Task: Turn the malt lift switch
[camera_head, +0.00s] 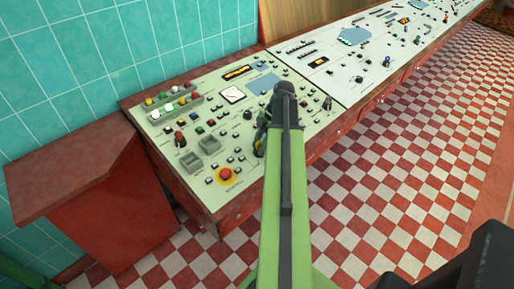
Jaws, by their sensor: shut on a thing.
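My green and dark grey arm reaches forward over the pale control panel (214,118) of the near console. My gripper (260,142) is at the arm's far end, low over the panel's middle right, partly behind the arm. It is shut on a small control there, taken as the malt lift switch. The switch itself is hidden by the gripper and arm, so its turn position cannot be told. The panel's labels are too small to read.
A red emergency button (225,174) on a yellow disc sits at the panel's near edge. Levers, knobs and lit buttons (168,107) surround the gripper. A second panel (345,60) continues to the right. A red cabinet (90,195) stands left. The checkered floor (400,170) is clear.

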